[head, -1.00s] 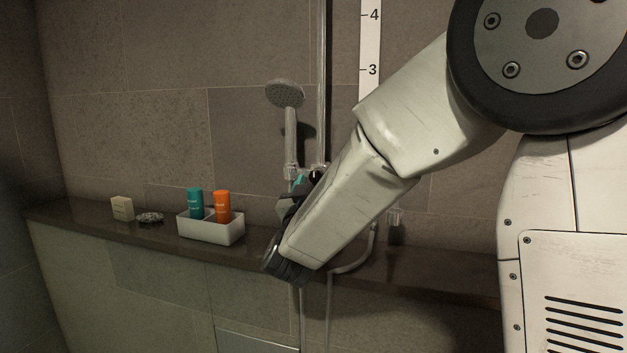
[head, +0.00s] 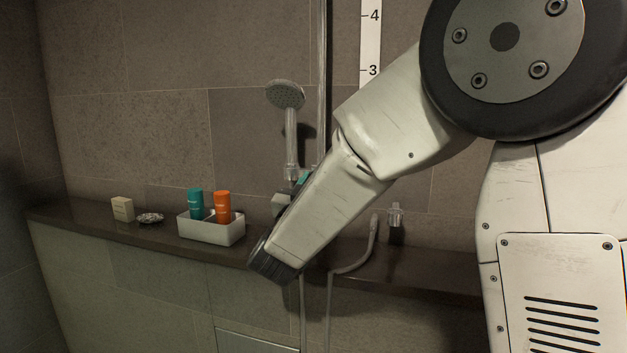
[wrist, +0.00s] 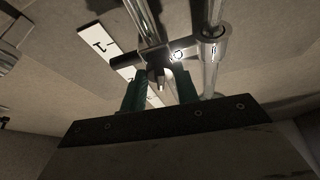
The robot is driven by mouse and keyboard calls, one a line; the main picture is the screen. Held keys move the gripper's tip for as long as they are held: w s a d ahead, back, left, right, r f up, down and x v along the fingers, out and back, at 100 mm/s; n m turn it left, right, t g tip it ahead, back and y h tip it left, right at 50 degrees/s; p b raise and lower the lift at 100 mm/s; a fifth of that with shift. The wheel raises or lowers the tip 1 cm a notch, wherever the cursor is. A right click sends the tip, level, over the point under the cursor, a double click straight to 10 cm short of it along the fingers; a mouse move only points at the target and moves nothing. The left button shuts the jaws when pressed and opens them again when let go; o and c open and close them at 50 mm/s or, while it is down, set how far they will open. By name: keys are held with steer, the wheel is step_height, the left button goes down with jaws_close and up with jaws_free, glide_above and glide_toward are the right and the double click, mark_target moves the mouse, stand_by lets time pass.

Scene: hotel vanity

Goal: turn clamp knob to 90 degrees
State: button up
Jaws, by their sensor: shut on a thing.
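The clamp with its knob (wrist: 160,77) is in the wrist view, on the vertical shower rail (wrist: 214,75). My gripper (wrist: 161,84) has its two teal fingers on either side of the small knob and is shut on it. The clamp's dark crosspiece and round collar (wrist: 214,49) lie just beyond the fingertips. In the head view, my forearm hides the knob and most of my gripper; a bit of teal finger (head: 304,177) shows beside the rail. The knob's exact angle cannot be read.
The hand shower (head: 286,96) hangs by the rail above my gripper. A white tray (head: 212,231) with teal and orange bottles stands on the ledge to the left, beside a small dish (head: 150,218) and a soap box (head: 122,209). A hose and fitting (head: 395,217) are on the right.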

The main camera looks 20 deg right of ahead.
steer(key=shift+w+a+r+m+g+h, duration=0.15)
steer(key=shift+m+g+h, duration=0.25)
steer(key=shift+m+g, duration=1.8)
steer(key=shift+w+a+r+m+g+h, duration=0.15)
steer(key=shift+m+g+h, duration=0.25)
steer(key=shift+m, duration=3.6)
steer(key=shift+a+r+m+g+h, duration=0.3)
steer(key=shift+m+g, duration=0.9)
steer(key=shift+m, duration=1.9)
steer(key=shift+d, duration=0.15)
steer(key=o, duration=1)
steer(key=shift+f, duration=0.1)
steer(key=shift+c, duration=0.2)
steer(key=v, duration=0.7)
steer(key=shift+s+a, duration=0.2)
steer(key=shift+a, duration=0.15)
